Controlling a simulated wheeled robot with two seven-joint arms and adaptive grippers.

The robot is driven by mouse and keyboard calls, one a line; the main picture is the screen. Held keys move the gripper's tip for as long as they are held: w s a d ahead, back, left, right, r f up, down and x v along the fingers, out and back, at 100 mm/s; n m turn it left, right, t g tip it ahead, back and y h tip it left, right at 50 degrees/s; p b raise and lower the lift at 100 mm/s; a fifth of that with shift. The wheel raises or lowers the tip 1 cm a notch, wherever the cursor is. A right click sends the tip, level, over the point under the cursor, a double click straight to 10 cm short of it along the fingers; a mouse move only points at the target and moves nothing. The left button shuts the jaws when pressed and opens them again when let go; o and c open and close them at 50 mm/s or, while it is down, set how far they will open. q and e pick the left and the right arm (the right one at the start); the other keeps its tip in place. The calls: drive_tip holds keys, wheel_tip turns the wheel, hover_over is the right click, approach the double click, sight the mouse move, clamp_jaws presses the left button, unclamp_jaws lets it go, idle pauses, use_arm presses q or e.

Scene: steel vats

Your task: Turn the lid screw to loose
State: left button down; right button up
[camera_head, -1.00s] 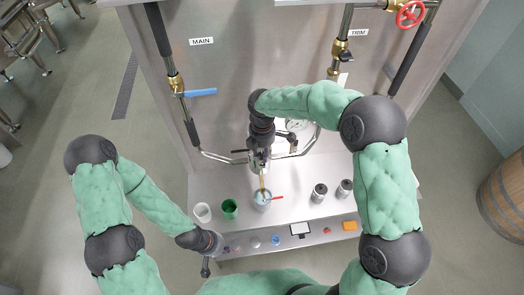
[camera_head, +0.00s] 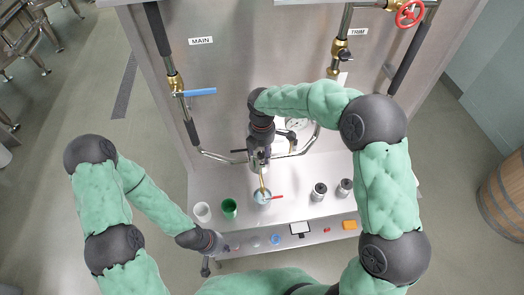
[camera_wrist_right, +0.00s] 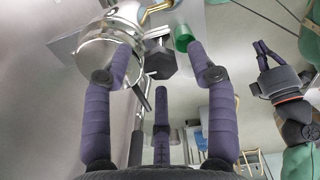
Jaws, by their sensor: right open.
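In the right wrist view, a dark faceted knob (camera_wrist_right: 162,60), which looks like the lid screw, sits beside a shiny steel round body (camera_wrist_right: 110,48). My right gripper (camera_wrist_right: 160,66) is open, with its purple fingers spread on either side of the knob in the picture. I cannot tell whether any finger touches it. In the head view my right gripper (camera_head: 260,157) is at the front of the steel vat, and the knob is hidden there. My left gripper (camera_head: 205,268) hangs low at the front left of the steel ledge.
A white cup (camera_head: 202,211), a green cup (camera_head: 229,207) and a pale blue container (camera_head: 262,196) with a red-handled tool stand on the steel ledge (camera_head: 295,207). Two steel canisters (camera_head: 319,192) stand to the right. Pipes and a blue valve lever (camera_head: 200,92) are behind.

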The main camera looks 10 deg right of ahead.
sight(262, 153)
wheel_tip(262, 153, up, 12)
drive_tip(key=shift+f, duration=0.15)
idle(0.3)
idle(0.4)
